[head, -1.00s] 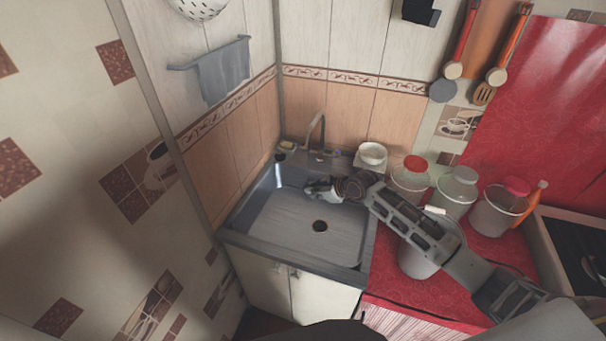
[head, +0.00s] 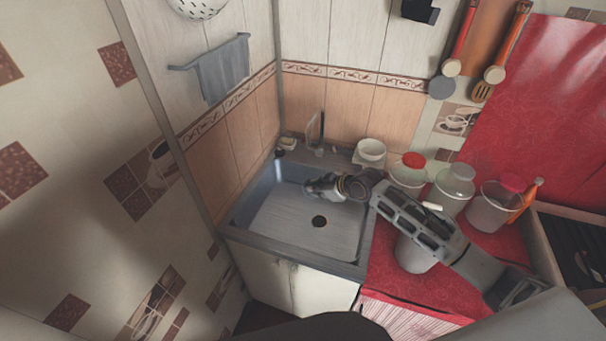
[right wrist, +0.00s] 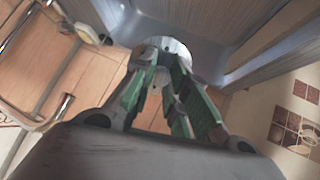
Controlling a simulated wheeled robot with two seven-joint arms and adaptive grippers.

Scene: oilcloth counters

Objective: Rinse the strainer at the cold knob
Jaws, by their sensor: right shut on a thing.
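My right gripper (head: 313,187) is over the back right part of the steel sink (head: 285,225), below the tap. In the right wrist view its green-padded fingers (right wrist: 165,68) are shut on a small pale round thing (right wrist: 174,46), which looks like the strainer; the fingers hide much of it. In the head view I cannot make it out clearly. The tap (head: 319,132) stands at the sink's back edge, with its spout upright and bent over. I cannot pick out the cold knob clearly. My left gripper is not in view.
The sink's dark drain (head: 320,221) is uncovered. A white bowl (head: 371,149) stands right of the tap. Several lidded jars, among them a red-lidded one (head: 410,174), crowd the red counter (head: 385,278). A grey towel (head: 223,72) hangs on the left wall.

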